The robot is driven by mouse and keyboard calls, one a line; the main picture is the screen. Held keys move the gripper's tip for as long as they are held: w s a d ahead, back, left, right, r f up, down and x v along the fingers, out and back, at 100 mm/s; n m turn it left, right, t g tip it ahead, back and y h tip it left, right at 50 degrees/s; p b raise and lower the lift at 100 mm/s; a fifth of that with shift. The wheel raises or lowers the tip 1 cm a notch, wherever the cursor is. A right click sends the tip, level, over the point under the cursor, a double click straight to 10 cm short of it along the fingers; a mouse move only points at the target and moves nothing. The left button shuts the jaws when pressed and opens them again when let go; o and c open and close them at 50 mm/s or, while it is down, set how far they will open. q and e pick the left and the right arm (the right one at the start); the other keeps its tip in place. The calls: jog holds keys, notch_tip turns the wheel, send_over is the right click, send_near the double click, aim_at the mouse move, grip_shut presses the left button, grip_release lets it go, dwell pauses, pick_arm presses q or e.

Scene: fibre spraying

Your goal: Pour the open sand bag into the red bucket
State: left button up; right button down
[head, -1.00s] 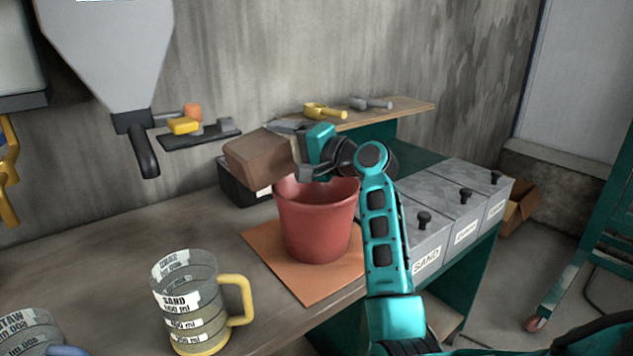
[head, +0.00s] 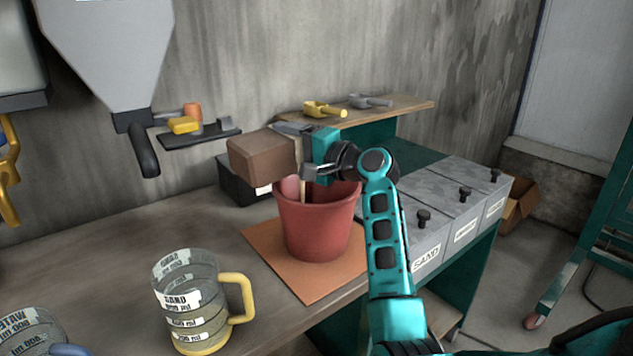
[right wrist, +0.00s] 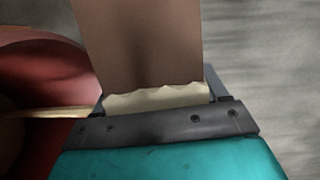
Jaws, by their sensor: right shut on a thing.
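The brown sand bag (head: 262,156) lies on its side above the back left rim of the red bucket (head: 318,226). My right gripper (head: 306,160) is shut on the bag near its pale, ragged mouth, which shows in the right wrist view (right wrist: 160,97). A thin tan streak (head: 302,188) runs from the mouth end down into the bucket; it looks like falling sand. A rounded pinkish-brown shape shows at the bucket's left inside; I cannot tell what it is. The bucket stands upright on an orange mat (head: 325,285). The bucket's bottom is hidden. My left gripper is not in view.
A measuring jug (head: 190,300) with a yellow handle stands at the front left, with another partly cut off beside it. A grey hopper (head: 110,50) hangs at the upper left. Lidded bins (head: 440,220) stand at the right. Scoops (head: 325,109) lie on a shelf behind.

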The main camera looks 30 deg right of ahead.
jog(key=shift+d+f+m, duration=0.1)
jog(key=shift+m, duration=0.2)
jog(key=shift+d+m+t+p, duration=0.15)
jog(key=shift+m+t+p, duration=0.15)
jog(key=shift+m+p, duration=0.3)
dwell(0.6)
jog(key=shift+d+m+p, duration=0.25)
jog(key=shift+m+p, duration=0.15)
jog(key=shift+m, duration=0.4)
dwell(0.4)
jog(key=shift+d+m+t+p, duration=0.25)
jog(key=shift+m+p, duration=0.1)
jog(key=shift+m, duration=0.3)
jog(key=shift+d+m+t+p, duration=0.1)
jog(key=shift+m+t+p, duration=0.2)
jog(key=shift+m, duration=0.35)
dwell(0.6)
jog(key=shift+d+r+m+p, duration=0.15)
jog(key=shift+r+m+p, duration=0.35)
jog(key=shift+p, duration=0.1)
jog(key=shift+w+d+r+m+t+p, duration=0.15)
jog(key=shift+r+m+t+p, duration=0.15)
jog(key=shift+m, duration=0.2)
jog(key=shift+f, duration=0.1)
dwell(0.5)
